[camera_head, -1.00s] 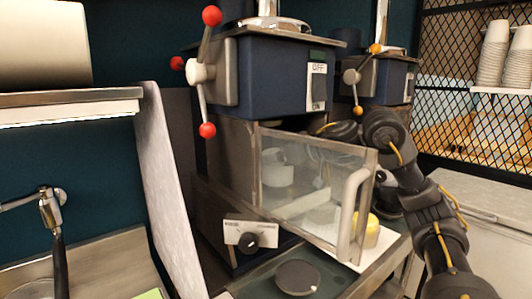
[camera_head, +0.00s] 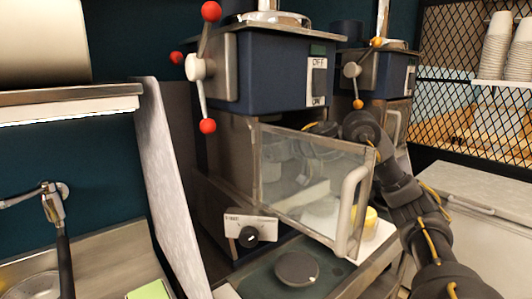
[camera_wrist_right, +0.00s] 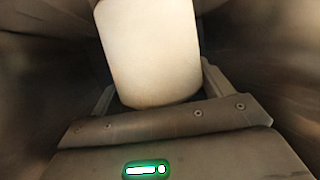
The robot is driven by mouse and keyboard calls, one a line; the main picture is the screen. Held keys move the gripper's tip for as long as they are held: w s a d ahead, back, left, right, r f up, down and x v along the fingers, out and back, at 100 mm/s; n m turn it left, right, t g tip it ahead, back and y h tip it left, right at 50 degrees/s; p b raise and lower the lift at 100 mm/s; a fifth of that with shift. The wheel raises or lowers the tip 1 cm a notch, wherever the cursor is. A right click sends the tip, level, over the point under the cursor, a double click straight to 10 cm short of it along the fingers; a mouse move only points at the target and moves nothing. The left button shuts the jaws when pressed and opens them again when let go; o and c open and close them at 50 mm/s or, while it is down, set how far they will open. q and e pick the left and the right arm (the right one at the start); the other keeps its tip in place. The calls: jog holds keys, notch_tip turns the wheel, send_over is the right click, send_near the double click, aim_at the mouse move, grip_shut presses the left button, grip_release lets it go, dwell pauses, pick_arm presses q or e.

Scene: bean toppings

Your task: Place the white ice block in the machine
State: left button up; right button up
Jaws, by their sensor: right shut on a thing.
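The ice machine (camera_head: 262,75) is dark blue with a red-knobbed lever, and its clear door (camera_head: 325,185) with a pale handle stands swung open. The white ice block (camera_wrist_right: 150,50) is a smooth pale cylinder filling the middle of the right wrist view. My right gripper (camera_wrist_right: 158,95) is shut on it. In the head view, my right arm reaches in from the right behind the open door, and its gripper shows dimly through the clear panel near the machine's chamber. The block's exact place in the chamber is unclear there. My left gripper is not in view.
A second blue machine (camera_head: 380,75) stands behind my right arm. A yellow item (camera_head: 370,218) sits on a white board beyond the door. A round dark disc (camera_head: 297,268) lies in front of the machine. A sink and tap (camera_head: 52,205) are at the left.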

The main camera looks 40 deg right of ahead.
jog(key=o, duration=1.6)
jog(key=shift+r, duration=0.1)
jog(key=b+v, duration=0.1)
jog(key=v, duration=1.1)
jog(key=shift+b, duration=0.3)
